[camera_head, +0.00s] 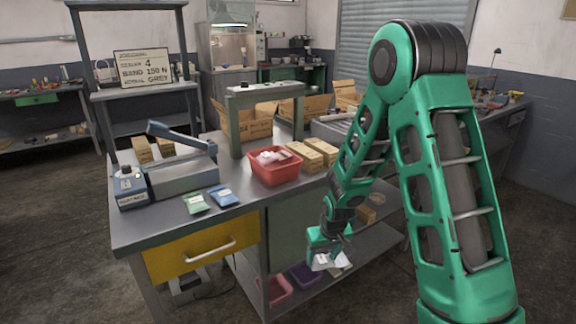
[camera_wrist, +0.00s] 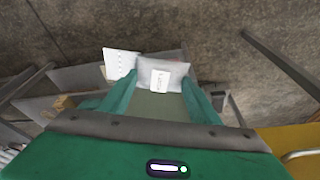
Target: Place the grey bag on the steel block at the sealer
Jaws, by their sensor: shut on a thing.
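My gripper (camera_head: 329,259) is in front of the bench's right part, below the top, pointing down. In the wrist view its two green fingers (camera_wrist: 160,98) are shut on a small grey bag (camera_wrist: 163,72) with a white label. The bag hangs at the fingertips, with a white sheet-like piece (camera_wrist: 122,62) beside it; I cannot tell whether they are joined. The sealer (camera_head: 183,178), a grey steel block with a raised blue lever (camera_head: 180,135), stands at the bench's left. A blue control box (camera_head: 130,188) is beside it. The block's top is partly hidden by the lever.
A green bag (camera_head: 196,202) and a blue bag (camera_head: 223,196) lie before the sealer. A red bin (camera_head: 275,168) and cardboard boxes (camera_head: 313,152) stand mid-bench. A grey raised stand (camera_head: 262,90) is behind. A sign (camera_head: 143,68) reads sealer 4, band 150 N, grey.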

